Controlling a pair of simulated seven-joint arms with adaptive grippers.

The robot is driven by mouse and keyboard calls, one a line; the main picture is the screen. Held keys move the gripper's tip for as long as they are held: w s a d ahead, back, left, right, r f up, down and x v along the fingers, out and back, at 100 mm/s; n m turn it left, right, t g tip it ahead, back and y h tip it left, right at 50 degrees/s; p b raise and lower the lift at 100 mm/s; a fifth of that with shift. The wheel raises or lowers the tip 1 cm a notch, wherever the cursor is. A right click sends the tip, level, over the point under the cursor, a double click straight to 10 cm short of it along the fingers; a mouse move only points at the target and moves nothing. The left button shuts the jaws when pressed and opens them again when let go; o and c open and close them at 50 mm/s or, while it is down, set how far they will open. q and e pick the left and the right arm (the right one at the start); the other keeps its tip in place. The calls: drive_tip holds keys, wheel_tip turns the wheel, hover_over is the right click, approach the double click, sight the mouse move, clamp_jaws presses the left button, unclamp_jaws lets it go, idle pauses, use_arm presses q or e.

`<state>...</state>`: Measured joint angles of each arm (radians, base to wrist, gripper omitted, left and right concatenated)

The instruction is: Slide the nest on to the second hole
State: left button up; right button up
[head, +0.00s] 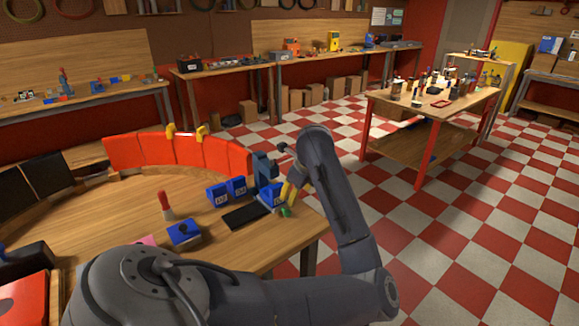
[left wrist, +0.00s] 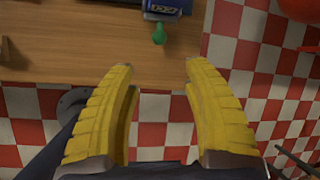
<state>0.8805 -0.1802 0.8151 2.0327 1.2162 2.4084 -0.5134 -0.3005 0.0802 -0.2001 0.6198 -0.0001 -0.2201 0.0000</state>
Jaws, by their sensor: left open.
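I cannot tell for certain which part is the nest, and no second hole can be made out. A blue labelled block (head: 268,197) stands by the table's right edge, with a small green piece (head: 285,212) at its foot. Both show at the top of the left wrist view: the block (left wrist: 165,8) is cut by the frame and the green piece (left wrist: 159,34) lies before it. My left gripper (head: 291,195) is beside them in the head view. Its yellow fingers (left wrist: 160,80) are open and apart, with nothing between them, over the table edge. My right gripper is not in view.
Two more blue labelled blocks (head: 217,194) stand left of a dark flat plate (head: 245,216). Red curved panels (head: 175,151) line the back. Checkered floor (head: 440,230) lies beyond the table edge.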

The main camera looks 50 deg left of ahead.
sight(288, 211)
use_arm(q)
drive_tip(key=x, duration=1.6)
drive_tip(key=shift+o, duration=0.2)
clamp_jaws()
drive_tip(key=shift+d, duration=0.1)
